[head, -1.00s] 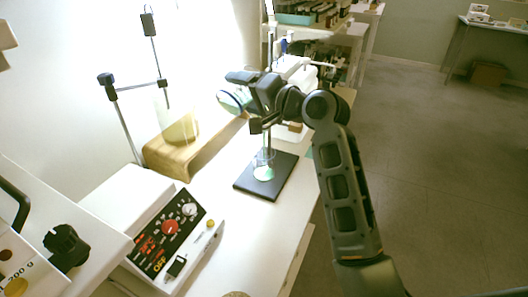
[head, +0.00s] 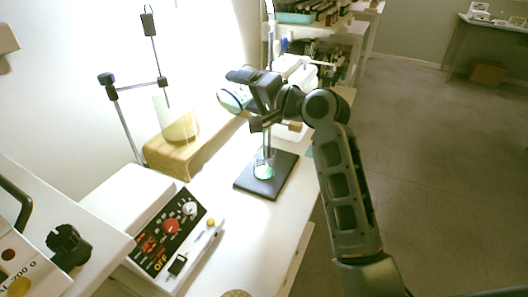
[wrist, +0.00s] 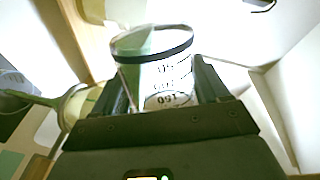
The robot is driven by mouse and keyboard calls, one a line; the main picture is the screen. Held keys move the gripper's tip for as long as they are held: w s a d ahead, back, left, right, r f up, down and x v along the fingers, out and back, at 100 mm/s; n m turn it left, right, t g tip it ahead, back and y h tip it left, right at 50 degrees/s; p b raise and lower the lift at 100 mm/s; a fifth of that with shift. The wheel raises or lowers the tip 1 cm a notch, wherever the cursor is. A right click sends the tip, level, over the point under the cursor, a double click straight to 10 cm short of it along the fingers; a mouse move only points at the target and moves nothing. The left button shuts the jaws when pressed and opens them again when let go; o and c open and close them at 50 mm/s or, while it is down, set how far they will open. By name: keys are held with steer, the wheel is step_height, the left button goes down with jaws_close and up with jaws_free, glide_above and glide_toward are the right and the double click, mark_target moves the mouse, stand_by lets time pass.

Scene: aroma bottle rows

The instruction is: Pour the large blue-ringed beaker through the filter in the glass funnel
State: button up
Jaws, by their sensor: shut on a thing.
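My gripper (head: 250,92) is shut on the large blue-ringed beaker (head: 233,98), which is held tilted above the bench. In the wrist view the clear beaker (wrist: 166,72) sits between the fingers, with a dark ring at its rim, printed marks and a green tint at its left side. A round, pale vessel in a ring (wrist: 80,103), probably the glass funnel with its filter, stands left of the gripper. In the head view my gripper largely hides the funnel. Below it, a glass vessel with green liquid (head: 264,171) stands on a black stand base (head: 280,181).
A wooden riser (head: 165,157) with a jar of yellowish contents (head: 181,126) stands left of the beaker, near a metal stand (head: 125,115). A control box (head: 170,235) is at front left. The bench's right front is clear.

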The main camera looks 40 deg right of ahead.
steer(key=shift+w+d+f+m+p, duration=0.1)
steer(key=shift+d+f+m+p, duration=0.15)
steer(key=shift+d+m+p, duration=0.55)
stand_by(2.5)
steer(key=shift+d+r+m+y+p, duration=0.3)
steer(key=shift+m+p, duration=0.3)
steer(key=shift+p, duration=0.75)
stand_by(3.5)
